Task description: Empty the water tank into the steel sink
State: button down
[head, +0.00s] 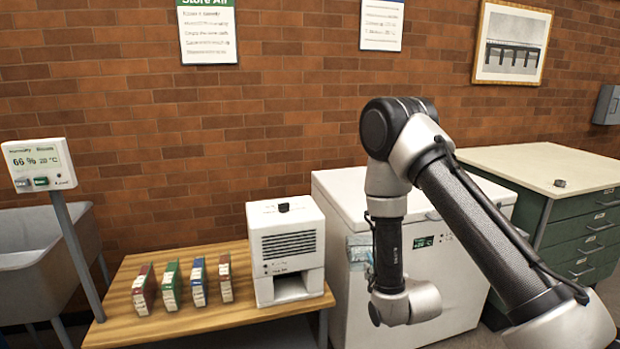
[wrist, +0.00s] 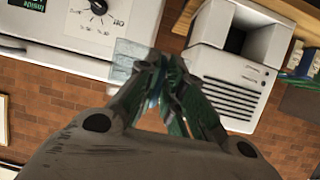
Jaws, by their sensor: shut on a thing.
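The water tank is a small pale, see-through box. It shows in the wrist view (wrist: 127,62) at the tips of my gripper (wrist: 160,72), whose fingers are closed together on it. In the head view the tank (head: 357,248) is partly hidden behind my wrist, in front of the white chest freezer. Its water level cannot be made out. The white dehumidifier (head: 287,240) stands on the wooden bench, its lower front bay open and empty. The steel sink (head: 35,262) is a grey basin at the far left, its inside only partly visible.
Several coloured box files (head: 171,287) stand on the bench (head: 215,313) between sink and dehumidifier. A humidity display (head: 38,164) on a post stands before the sink. The freezer (head: 335,192) and green drawer cabinet (head: 570,225) are on the right.

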jog(key=w+d+r+m+h, duration=0.2)
jog(key=d+r, duration=0.5)
jog(key=d, duration=0.4)
jog(key=shift+w+r+m+t+h, duration=0.3)
jog(key=shift+w+r+h, duration=0.15)
jog(key=shift+w, duration=0.8)
jog(key=shift+s, duration=0.1)
